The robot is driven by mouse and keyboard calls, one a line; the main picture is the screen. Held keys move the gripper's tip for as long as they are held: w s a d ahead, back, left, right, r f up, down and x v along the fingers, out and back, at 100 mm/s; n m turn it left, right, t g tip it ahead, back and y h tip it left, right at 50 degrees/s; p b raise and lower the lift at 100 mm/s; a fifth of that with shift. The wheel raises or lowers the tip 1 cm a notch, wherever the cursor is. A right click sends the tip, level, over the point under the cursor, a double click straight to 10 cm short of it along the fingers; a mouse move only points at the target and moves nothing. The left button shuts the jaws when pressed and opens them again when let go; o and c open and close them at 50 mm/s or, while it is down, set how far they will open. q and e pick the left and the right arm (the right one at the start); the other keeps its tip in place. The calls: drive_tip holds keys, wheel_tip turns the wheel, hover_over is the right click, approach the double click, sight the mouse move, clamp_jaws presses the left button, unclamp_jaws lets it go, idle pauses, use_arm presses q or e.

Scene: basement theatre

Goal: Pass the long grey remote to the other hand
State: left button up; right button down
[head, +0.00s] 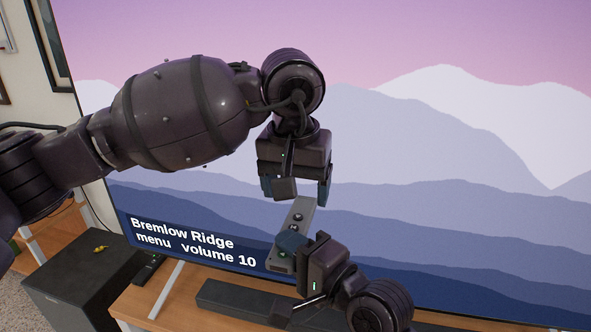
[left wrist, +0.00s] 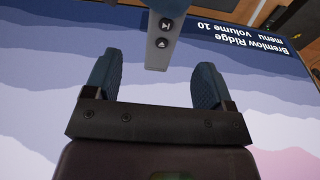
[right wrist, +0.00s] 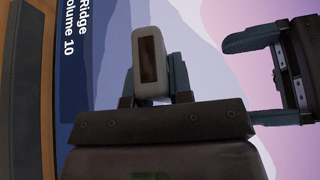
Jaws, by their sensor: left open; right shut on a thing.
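The long grey remote (head: 299,222) is held up in front of the television screen. My right gripper (head: 291,245) is shut on its lower part, and its upper end sticks up free. My left gripper (head: 296,192) is open and empty just above that end, fingers pointing down. In the left wrist view the remote (left wrist: 157,55) shows two buttons, and its near end lies between and beyond the open fingers (left wrist: 157,85), apart from both. In the right wrist view the remote (right wrist: 151,65) is between my right fingers, a dark panel on its end, with the left gripper (right wrist: 265,75) to the right.
A large television (head: 440,150) showing mountains and menu text fills the background close behind both grippers. Below it a soundbar (head: 235,300) lies on a wooden stand (head: 140,302). A black speaker box (head: 75,285) stands at the lower left, with a small dark remote (head: 150,268) nearby.

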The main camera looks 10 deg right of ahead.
sight(300, 226)
use_arm(q)
drive_tip(key=f, duration=0.5)
drive_tip(key=w+f, duration=0.1)
drive_tip(key=f, duration=0.2)
drive_tip(key=shift+d, duration=0.25)
drive_tip(key=c, duration=1)
drive_tip(key=shift+d, duration=0.1)
drive_tip(key=shift+c, duration=0.7)
use_arm(e)
drive_tip(key=c, duration=0.9)
unclamp_jaws()
drive_tip(key=shift+c, duration=0.2)
